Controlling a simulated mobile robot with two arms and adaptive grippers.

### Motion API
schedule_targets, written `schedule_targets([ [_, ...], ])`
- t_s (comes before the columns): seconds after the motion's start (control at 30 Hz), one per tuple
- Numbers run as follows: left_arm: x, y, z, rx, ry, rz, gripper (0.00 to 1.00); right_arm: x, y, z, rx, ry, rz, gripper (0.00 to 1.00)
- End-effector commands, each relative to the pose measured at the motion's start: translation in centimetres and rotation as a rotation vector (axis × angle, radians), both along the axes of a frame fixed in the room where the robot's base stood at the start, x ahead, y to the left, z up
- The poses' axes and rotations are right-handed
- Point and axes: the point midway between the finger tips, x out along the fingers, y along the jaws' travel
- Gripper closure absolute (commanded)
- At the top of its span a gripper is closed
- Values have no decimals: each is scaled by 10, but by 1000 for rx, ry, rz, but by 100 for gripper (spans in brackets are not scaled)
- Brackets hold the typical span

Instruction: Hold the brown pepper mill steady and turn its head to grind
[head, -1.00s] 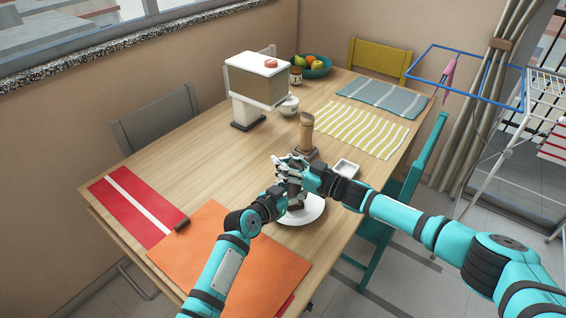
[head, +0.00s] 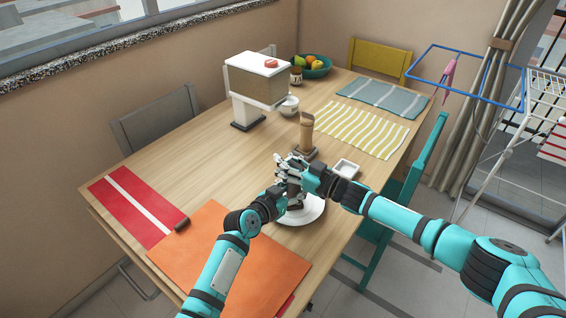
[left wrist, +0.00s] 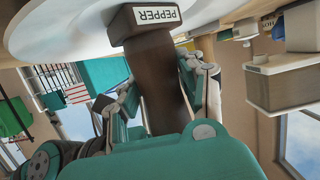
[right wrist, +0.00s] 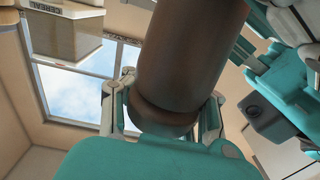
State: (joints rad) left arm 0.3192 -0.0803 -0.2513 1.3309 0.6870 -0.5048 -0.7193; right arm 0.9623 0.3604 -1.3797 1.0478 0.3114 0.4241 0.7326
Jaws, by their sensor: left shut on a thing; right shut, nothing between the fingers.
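The brown pepper mill (head: 297,207) stands on a white plate (head: 312,215) near the table's front. The left wrist view shows its dark body (left wrist: 152,72) and a white PEPPER label (left wrist: 157,15) at the base. My left gripper (head: 289,188) is shut on the body, one finger on each side. My right gripper (head: 298,172) is just above it, at the mill's top. In the right wrist view its fingers show on both sides of the brown head (right wrist: 165,112), shut without gripping it. The hands hide most of the mill in the head view.
A tall brown object (head: 306,135) on a dark base and a small white dish (head: 346,168) stand close behind the hands. An orange mat (head: 225,255) lies front left, a striped yellow cloth (head: 365,128) back right. Bare table (head: 210,165) lies to the left.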

Motion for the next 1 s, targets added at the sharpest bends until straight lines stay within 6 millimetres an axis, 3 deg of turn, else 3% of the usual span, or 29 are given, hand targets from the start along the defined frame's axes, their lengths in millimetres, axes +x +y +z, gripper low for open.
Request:
schedule_targets([
  [0.4,2,5,1,-3,-2,10,100,5,-6,-2,0,5,-224,100],
  [0.8,3,5,1,-1,-3,11,100,7,-9,-2,-5,5,-245,100],
  [1.0,2,4,1,-2,-2,9,100,7,-9,-2,-5,5,-245,76],
])
